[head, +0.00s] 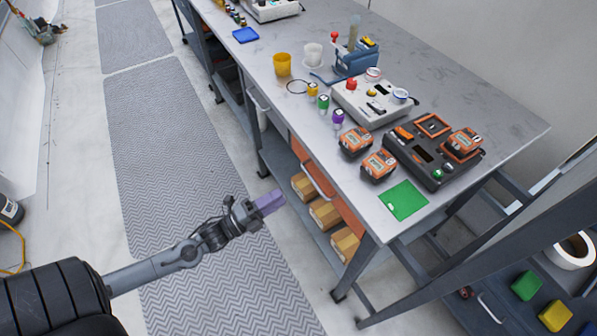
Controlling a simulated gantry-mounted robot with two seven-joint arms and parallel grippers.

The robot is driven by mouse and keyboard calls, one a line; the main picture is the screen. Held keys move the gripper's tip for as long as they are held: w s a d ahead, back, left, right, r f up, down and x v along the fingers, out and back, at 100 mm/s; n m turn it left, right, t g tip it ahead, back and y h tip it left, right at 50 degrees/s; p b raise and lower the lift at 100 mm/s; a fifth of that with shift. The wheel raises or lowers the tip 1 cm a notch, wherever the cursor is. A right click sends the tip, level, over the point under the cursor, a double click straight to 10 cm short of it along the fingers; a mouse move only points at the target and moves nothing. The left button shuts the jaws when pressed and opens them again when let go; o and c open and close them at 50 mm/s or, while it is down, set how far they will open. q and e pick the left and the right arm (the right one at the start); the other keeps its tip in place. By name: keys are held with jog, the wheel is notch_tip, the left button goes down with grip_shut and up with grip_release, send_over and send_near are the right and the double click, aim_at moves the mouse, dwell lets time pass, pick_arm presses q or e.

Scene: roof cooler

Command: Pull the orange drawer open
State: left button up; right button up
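The orange drawer (347,212) is under the near edge of the workbench. Its front looks flush with the bench frame, and a pale bar handle (318,181) runs along it. My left gripper (268,203) reaches in from the lower left over the floor mat. Its purple end points right, towards the drawer, with a visible gap to the handle. The gap between its fingers cannot be made out. My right gripper is not in view.
The workbench (455,95) carries orange meters (379,165), a black case (420,165) and a green pad (403,200). Cardboard boxes (325,213) sit on the shelf below the drawer. A grey cart with bins stands at lower right. The mat (165,140) is clear.

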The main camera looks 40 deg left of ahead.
pick_arm(q)
jog(key=d+b+x, duration=0.1)
jog(key=b+x, duration=0.1)
jog(key=x, duration=0.8)
jog(key=shift+d+f+b, duration=0.2)
jog(key=shift+d+b, duration=0.1)
jog(key=shift+b, duration=0.1)
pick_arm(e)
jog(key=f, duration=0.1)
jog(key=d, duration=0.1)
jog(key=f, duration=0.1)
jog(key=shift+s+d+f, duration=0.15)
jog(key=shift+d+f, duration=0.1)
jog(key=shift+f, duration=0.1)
pick_arm(q)
grip_shut()
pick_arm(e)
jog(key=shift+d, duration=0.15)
